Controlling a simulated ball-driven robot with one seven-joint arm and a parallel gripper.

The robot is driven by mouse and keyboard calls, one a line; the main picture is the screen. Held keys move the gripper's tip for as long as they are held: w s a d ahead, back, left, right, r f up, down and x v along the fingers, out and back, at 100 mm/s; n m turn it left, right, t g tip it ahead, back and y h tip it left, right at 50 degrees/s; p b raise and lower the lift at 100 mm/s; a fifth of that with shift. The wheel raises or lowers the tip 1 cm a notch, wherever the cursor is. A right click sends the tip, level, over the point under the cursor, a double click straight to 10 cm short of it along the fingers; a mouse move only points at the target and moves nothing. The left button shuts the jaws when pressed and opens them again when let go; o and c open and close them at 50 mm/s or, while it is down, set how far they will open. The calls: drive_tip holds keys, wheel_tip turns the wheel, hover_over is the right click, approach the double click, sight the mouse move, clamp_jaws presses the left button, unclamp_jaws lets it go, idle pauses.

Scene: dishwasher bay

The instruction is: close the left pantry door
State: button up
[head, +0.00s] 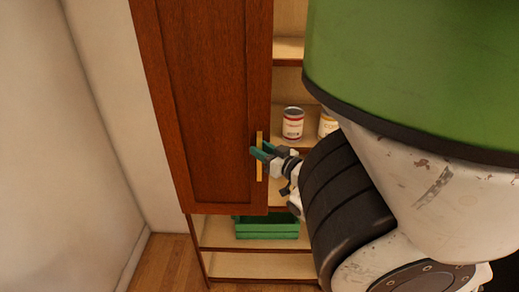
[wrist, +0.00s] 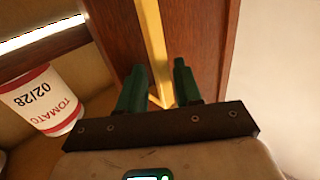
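The left pantry door (head: 205,100) is a dark reddish-brown wooden panel covering the left part of the pantry. I cannot tell exactly how far ajar it stands. Its long brass handle (head: 259,172) is upright near the door's right edge. My gripper (head: 260,150) is at the handle's middle. In the wrist view, the green fingers of my gripper (wrist: 160,68) stand apart, one on each side of the yellow handle (wrist: 151,35), with gaps showing. The door (wrist: 205,40) lies behind them.
To the door's right, open shelves hold a red-and-white can (head: 293,123), labelled tomato in the wrist view (wrist: 42,100), and a second can (head: 327,124). A green crate (head: 267,228) sits on a lower shelf. A pale wall (head: 50,150) stands at the left.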

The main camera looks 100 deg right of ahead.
drive_tip(key=v, duration=1)
